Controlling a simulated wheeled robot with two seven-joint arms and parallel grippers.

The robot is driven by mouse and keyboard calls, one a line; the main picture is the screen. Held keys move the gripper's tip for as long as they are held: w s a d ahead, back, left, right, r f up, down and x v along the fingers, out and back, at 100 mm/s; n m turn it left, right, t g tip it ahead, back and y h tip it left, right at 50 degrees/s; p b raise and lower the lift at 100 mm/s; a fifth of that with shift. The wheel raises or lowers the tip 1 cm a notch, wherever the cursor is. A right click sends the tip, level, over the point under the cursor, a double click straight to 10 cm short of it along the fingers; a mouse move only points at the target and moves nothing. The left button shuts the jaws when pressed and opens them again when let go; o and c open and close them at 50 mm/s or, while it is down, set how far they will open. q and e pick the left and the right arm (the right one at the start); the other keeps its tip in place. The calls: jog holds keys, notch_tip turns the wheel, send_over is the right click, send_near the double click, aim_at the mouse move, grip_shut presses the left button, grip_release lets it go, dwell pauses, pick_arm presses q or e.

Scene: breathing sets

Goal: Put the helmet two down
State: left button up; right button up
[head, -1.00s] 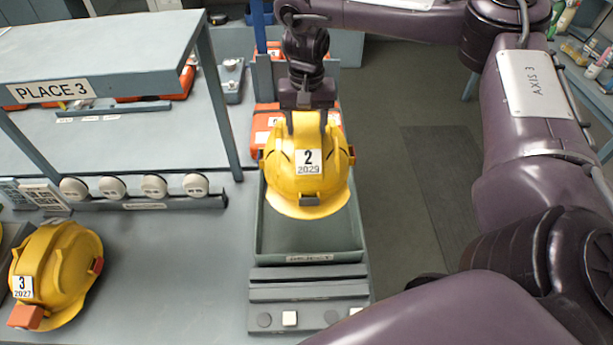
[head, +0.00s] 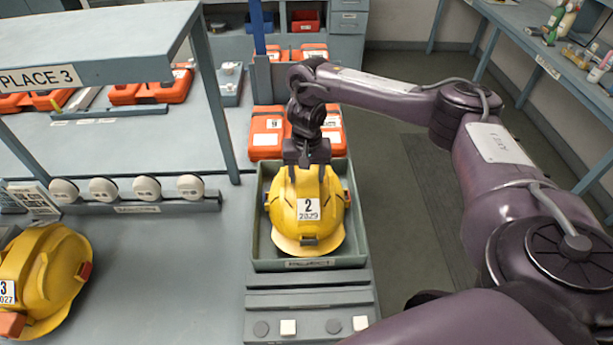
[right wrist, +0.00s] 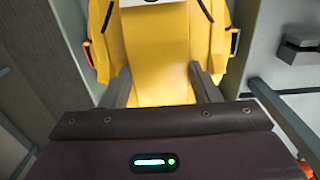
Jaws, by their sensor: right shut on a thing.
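The yellow helmet two (head: 297,215), with a white "2 2029" label, is upright within the walls of a grey-green tray (head: 262,253). Whether it rests on the tray floor cannot be seen. My right gripper (head: 307,170) comes from above and is shut on the helmet's crown ridge. In the right wrist view, its two fingers (right wrist: 160,86) flank the yellow shell (right wrist: 160,45). My left gripper is not in view.
Yellow helmet three (head: 45,275) lies on the bench at the left. Orange cases (head: 267,133) stand just behind the tray. A shelf marked "PLACE 3" (head: 100,45) overhangs at the left. A button strip (head: 310,302) lies in front of the tray.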

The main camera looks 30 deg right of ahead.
jog(key=shift+f, duration=0.1)
jog(key=o, duration=1.6)
jog(key=shift+o, duration=0.2)
notch_tip(320, 180, up, 12)
jog(key=p, duration=0.3)
